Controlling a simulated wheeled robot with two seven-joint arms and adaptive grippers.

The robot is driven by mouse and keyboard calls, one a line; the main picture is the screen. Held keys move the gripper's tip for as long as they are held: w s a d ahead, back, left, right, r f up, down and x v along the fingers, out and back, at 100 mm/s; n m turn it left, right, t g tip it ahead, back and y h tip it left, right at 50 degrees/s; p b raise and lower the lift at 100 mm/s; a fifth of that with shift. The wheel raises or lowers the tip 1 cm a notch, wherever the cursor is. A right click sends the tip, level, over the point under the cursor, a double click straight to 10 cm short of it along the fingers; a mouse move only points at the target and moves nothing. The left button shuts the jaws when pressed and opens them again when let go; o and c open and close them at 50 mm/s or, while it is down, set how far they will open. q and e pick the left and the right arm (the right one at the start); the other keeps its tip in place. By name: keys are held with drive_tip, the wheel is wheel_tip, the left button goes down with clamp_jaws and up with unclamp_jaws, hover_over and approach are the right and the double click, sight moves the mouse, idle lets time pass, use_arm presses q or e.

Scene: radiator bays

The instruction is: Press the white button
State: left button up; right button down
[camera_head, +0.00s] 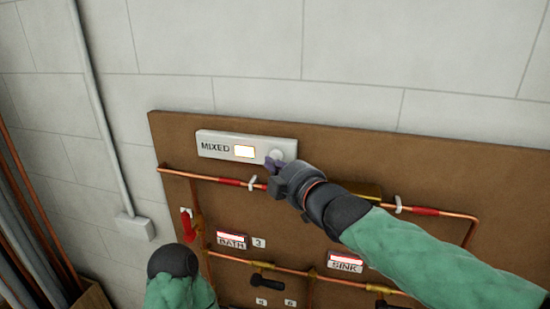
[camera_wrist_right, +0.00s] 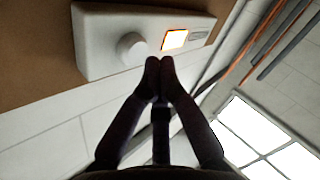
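The white button (camera_head: 277,155) is a round knob at the right end of a white box (camera_head: 220,144) marked MIXED. In the right wrist view the button (camera_wrist_right: 132,48) stands out from the box face, left of the fingertips. My right gripper (camera_head: 272,166) is just below the button in the head view. Its two fingertips (camera_wrist_right: 160,66) are together with nothing between them. They look close to the button; I cannot tell whether they touch it. My left arm's dark end (camera_head: 173,261) is at the lower left, and its fingers cannot be made out.
A lit panel (camera_head: 245,151) is on the box beside the button. The brown board (camera_head: 330,141) carries copper pipes (camera_head: 207,177), a red lever (camera_head: 187,224), and BATH (camera_head: 231,241) and SINK (camera_head: 345,262) labels. The pipes run close below the box. The wall above is bare.

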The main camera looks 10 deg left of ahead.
idle(0.8)
drive_tip(key=shift+w+p, duration=0.45)
drive_tip(key=shift+p, duration=0.15)
drive_tip(key=shift+w+p, duration=0.45)
drive_tip(key=shift+p, duration=0.15)
idle(0.7)
idle(0.3)
drive_tip(key=shift+s+b, duration=0.9)
drive_tip(key=shift+b, duration=0.35)
